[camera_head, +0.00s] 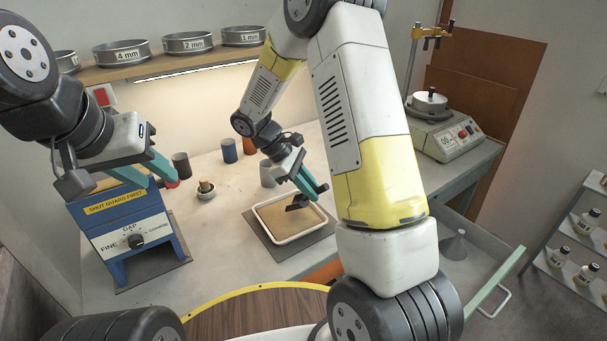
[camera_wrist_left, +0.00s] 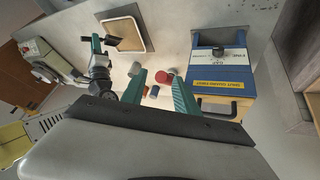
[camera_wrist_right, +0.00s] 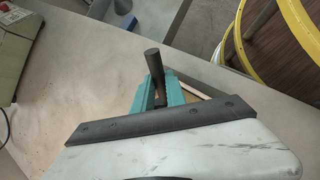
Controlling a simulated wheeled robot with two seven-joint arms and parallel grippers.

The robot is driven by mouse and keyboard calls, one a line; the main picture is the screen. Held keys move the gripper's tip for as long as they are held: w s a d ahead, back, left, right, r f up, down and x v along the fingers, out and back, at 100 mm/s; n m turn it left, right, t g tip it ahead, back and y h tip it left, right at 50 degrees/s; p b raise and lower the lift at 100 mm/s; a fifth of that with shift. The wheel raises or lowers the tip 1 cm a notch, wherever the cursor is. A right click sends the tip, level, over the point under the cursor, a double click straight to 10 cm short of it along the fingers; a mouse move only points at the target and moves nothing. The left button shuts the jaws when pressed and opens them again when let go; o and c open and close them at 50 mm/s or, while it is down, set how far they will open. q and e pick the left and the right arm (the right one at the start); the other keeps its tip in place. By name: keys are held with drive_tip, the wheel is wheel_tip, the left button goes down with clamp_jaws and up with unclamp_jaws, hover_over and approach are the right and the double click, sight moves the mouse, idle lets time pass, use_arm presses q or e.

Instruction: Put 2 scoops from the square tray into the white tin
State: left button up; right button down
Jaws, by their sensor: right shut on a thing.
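The square tray (camera_head: 268,237) is white-rimmed and holds a flat layer of tan material. My right gripper (camera_head: 312,187) is shut on a black scoop (camera_head: 297,203), held over the tray's right part; whether the scoop touches the material or carries any is unclear. The scoop's dark handle (camera_wrist_right: 155,65) stands between the teal fingers in the right wrist view. A pale grey-white tin (camera_head: 267,174), probably the white tin, stands behind the tray; its inside is hidden. My left gripper (camera_head: 150,172) is open and empty, above the blue mill. The left wrist view shows its fingers (camera_wrist_left: 160,90) apart.
The blue mill (camera_head: 130,225) stands at the left. A dark tin (camera_head: 181,165), blue tin (camera_head: 229,151) and brown tin (camera_head: 249,146) stand farther back. A balance (camera_head: 446,135) stands right.

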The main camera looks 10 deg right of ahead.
sight(306, 205)
drive_tip(key=shift+f+t+y, duration=0.4)
drive_tip(key=shift+f+y, duration=0.3)
drive_tip(key=shift+f, duration=1.3)
drive_tip(key=shift+f, duration=0.1)
drive_tip(key=shift+w+a, duration=0.9)
drive_tip(key=shift+a, duration=0.3)
idle(3.2)
idle(0.3)
drive_tip(key=shift+r+t+y, duration=1)
drive_tip(key=shift+r+y, duration=0.3)
drive_tip(key=shift+r, duration=0.25)
